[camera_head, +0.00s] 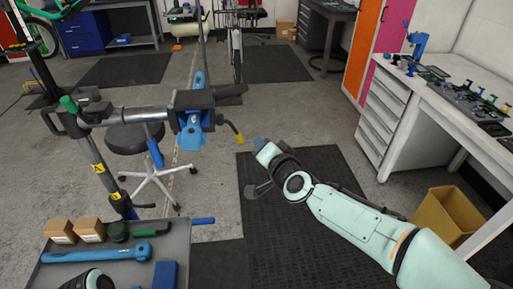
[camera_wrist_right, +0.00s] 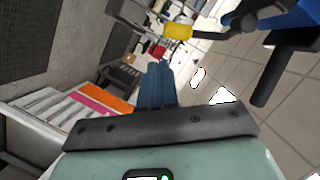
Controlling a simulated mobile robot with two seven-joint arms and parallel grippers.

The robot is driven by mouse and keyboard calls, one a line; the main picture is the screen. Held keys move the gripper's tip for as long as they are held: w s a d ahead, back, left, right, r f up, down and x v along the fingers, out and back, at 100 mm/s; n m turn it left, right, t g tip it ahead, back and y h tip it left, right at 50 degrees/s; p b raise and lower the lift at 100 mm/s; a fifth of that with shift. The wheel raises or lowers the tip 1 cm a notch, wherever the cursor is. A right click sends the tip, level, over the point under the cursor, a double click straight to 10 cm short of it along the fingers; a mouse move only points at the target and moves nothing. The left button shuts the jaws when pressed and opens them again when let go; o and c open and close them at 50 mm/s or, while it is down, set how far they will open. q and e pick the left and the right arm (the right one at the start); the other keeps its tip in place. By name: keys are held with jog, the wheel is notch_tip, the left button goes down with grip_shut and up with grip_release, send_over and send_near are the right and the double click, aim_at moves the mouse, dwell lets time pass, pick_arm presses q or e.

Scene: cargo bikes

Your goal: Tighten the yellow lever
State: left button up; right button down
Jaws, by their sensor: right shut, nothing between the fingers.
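The yellow lever (camera_head: 238,134) sticks out to the right and downward from the blue and black clamp head (camera_head: 190,122) of the repair stand. In the right wrist view the lever's yellow grip (camera_wrist_right: 177,31) is beyond and slightly right of my fingertips. My right gripper (camera_head: 258,143) is shut and empty, just right of and below the lever's tip, with a small gap visible. Its blue fingers (camera_wrist_right: 156,72) lie together in the right wrist view. My left gripper is not in view; only a piece of my left arm shows at the bottom left.
A grey tray (camera_head: 207,247) at the lower left carries small boxes, a blue tool and a green-handled tool. A black stool (camera_head: 135,138) stands behind the clamp. A white workbench (camera_head: 425,125) and a cardboard box (camera_head: 449,213) are at right. Dark mats cover open floor.

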jog(key=d+v, duration=0.1)
jog(key=v, duration=0.9)
jog(key=shift+f+b, duration=0.3)
jog(key=shift+s, duration=0.1)
jog(key=shift+f, duration=0.1)
